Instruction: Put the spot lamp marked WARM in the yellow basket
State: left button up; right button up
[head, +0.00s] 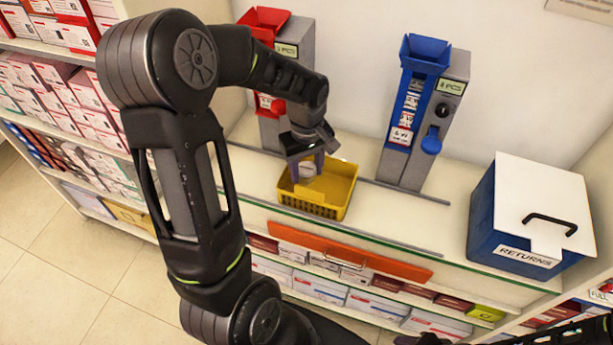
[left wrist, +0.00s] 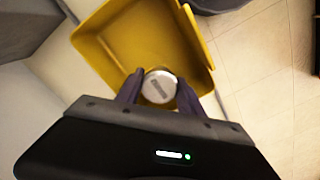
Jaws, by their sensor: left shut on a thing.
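The yellow basket (head: 340,190) stands on the counter, and its open inside fills much of the left wrist view (left wrist: 120,35). My left gripper (head: 306,168) is over the left part of the basket, fingers pointing down. It is shut on a round, whitish spot lamp (left wrist: 159,87), held between the two fingertips (left wrist: 158,92). The lamp's face has dark marking too small to read. In the left wrist view the lamp lies against the basket's opening; I cannot tell whether it touches the basket floor. My right gripper is not in view.
A red dispenser (head: 263,22) stands behind my left arm and a blue dispenser (head: 425,55) to the right. A blue RETURNS box (head: 482,215) with a white lid is at the right. An orange bar (head: 350,252) is on the counter front.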

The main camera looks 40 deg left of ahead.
aim_at(307, 178)
pick_arm(q)
jog(key=shift+f, duration=1.65)
jog(key=shift+f, duration=0.15)
jog(key=o, duration=1.4)
notch_tip(307, 178, up, 12)
jog(key=shift+r+b, duration=0.2)
jog(key=shift+b, duration=0.35)
